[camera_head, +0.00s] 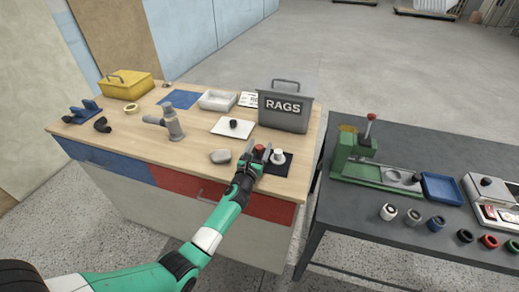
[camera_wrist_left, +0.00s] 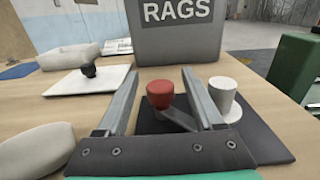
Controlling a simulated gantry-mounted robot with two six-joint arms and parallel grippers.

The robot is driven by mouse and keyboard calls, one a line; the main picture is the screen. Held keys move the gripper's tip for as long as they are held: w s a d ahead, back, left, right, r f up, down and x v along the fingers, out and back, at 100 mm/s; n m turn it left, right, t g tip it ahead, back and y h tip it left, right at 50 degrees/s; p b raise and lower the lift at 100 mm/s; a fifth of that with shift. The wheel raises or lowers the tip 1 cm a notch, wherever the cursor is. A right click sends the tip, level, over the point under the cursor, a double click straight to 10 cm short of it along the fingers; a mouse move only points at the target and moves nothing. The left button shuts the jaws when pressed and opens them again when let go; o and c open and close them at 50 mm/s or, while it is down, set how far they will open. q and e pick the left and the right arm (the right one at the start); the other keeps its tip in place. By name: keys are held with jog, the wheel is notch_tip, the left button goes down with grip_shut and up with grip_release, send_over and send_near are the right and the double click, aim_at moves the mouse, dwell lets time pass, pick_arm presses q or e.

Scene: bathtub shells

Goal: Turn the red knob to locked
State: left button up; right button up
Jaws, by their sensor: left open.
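The knob also shows small in the head view (camera_head: 259,149). My left gripper (camera_wrist_left: 160,76) is open, with one finger on each side of the knob in the wrist view. A gap shows between the knob and the left finger; the right finger is closer, and I cannot tell whether it touches. A white knob (camera_wrist_left: 222,95) on a round white base stands just right of the right finger. No lock marking is readable. My right gripper is out of view.
The grey RAGS bin (camera_head: 284,112) stands behind the knobs. A white board with a black knob (camera_head: 233,124) and a grey rounded object (camera_head: 220,156) lie to the left. A dark table (camera_head: 345,215) with a green press stands to the right, across a gap.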

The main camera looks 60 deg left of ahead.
pick_arm(q)
grip_shut()
dwell(0.3)
jog(key=shift+f+n+g+y+b, duration=0.1)
jog(key=shift+n+g+y+b, duration=0.3)
jog(key=shift+b, duration=0.4)
jog(key=n+g+y+b, duration=0.2)
jog(key=n+g+b, duration=0.1)
jog(key=g+b, duration=0.1)
jog(key=n+g+y+b, duration=0.2)
jog(key=g+b, duration=0.2)
jog(key=b, duration=0.2)
jog(key=shift+f+n, duration=0.15)
jog(key=shift+n, duration=0.25)
jog(key=shift+r+n+g+b, duration=0.25)
jog(key=shift+n+g+b, duration=0.25)
jog(key=shift+g+b, duration=0.35)
grip_release()
